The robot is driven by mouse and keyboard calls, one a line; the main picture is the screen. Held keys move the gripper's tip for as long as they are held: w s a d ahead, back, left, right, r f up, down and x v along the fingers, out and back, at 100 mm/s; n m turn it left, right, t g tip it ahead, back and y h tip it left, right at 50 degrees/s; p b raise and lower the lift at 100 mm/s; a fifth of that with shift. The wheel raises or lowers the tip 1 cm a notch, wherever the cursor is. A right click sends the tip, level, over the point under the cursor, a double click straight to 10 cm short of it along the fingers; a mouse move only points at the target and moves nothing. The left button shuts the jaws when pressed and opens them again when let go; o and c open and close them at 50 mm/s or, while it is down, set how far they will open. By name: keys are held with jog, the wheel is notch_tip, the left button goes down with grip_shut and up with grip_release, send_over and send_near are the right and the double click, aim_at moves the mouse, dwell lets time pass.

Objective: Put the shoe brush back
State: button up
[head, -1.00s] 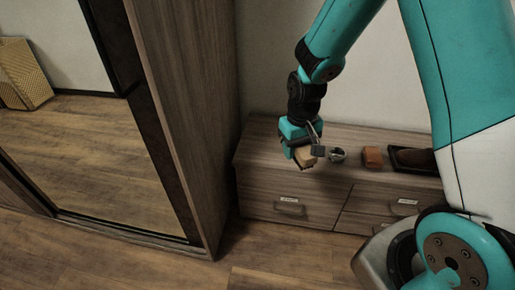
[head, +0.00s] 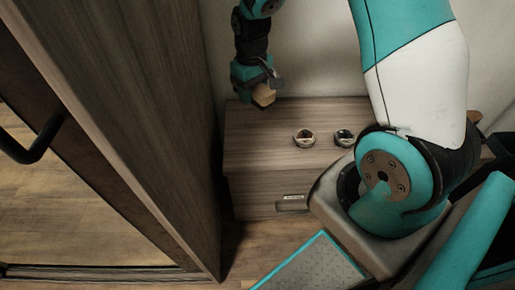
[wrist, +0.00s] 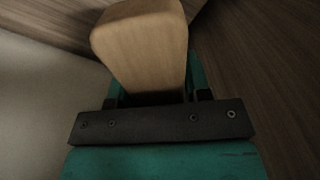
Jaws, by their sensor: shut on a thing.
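My gripper (head: 262,90) is shut on a light wooden block-like thing, likely the shoe brush (head: 264,95), and holds it above the left part of the low wooden cabinet (head: 250,140). In the wrist view the pale wooden brush body (wrist: 142,45) sticks out from between the jaws. Its bristles do not show. A drawer front with a labelled handle (head: 292,203) shows below the cabinet top, and the drawer looks closed.
Two small round tins (head: 304,137) (head: 344,137) stand on the cabinet top. A tall wooden wardrobe (head: 130,110) with a mirrored door rises close on the left. The cabinet top left of the tins is clear. My own arm hides the right part.

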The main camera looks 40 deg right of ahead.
jog(key=d+f+n+b, duration=0.1)
jog(key=d+f+b, duration=0.3)
jog(key=b, duration=0.3)
send_over(262, 145)
notch_tip(262, 145, down, 14)
jog(key=shift+r, duration=0.1)
notch_tip(262, 145, down, 5)
jog(key=shift+r+b, duration=0.1)
jog(key=shift+b, duration=0.85)
jog(key=o, duration=0.9)
